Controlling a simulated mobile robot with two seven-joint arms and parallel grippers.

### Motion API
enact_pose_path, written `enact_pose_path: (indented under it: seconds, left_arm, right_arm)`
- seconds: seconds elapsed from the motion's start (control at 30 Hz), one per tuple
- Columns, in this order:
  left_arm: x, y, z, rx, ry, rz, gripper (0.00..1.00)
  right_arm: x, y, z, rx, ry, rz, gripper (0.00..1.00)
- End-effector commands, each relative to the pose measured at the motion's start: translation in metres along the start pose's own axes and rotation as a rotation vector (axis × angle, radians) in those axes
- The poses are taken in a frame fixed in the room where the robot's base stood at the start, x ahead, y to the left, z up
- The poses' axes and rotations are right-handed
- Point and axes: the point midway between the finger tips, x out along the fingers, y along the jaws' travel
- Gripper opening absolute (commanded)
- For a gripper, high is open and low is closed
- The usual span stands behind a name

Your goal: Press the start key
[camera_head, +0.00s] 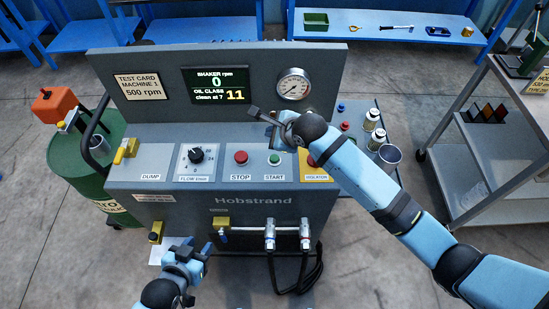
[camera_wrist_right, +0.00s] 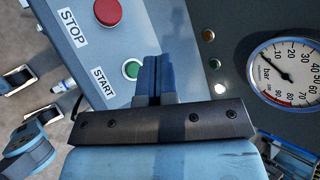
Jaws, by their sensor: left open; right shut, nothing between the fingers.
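The green start key (camera_head: 274,159) sits on the sloping panel above its START label, right of the red stop key (camera_head: 240,157). My right gripper (camera_head: 272,137) is shut and empty, above the panel just behind the start key. In the right wrist view, the closed fingertips (camera_wrist_right: 150,62) show beside the green start key (camera_wrist_right: 132,69), partly covering its right edge. I cannot tell whether they touch it. The red stop key (camera_wrist_right: 107,11) shows farther up. My left gripper (camera_head: 192,256) is open and low before the machine's front, left of the hose fittings.
The display (camera_head: 216,85) reads shaker 0 rpm and oil class 11. A gauge (camera_head: 293,84) stands right of it. A flow knob (camera_head: 197,155) and yellow dump handle (camera_head: 126,149) lie left.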

Motion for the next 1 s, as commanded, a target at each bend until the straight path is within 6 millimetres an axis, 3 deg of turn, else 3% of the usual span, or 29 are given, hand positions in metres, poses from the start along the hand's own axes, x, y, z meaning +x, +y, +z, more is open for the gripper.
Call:
enact_pose_path:
  seconds: [0.5,0.73,1.0]
  left_arm:
    - [0.046,-0.001,0.07,-0.011,-0.01,0.002,0.43]
    - [0.041,-0.001,0.056,-0.018,-0.002,0.002,0.43]
    - [0.042,0.0,0.058,-0.019,-0.008,0.002,0.43]
  right_arm:
    - [0.044,0.032,-0.033,-0.004,0.001,-0.001,0.0]
    - [0.055,0.04,-0.04,0.001,0.0,0.001,0.0]
    - [0.056,0.041,-0.041,-0.001,0.0,0.0,0.0]
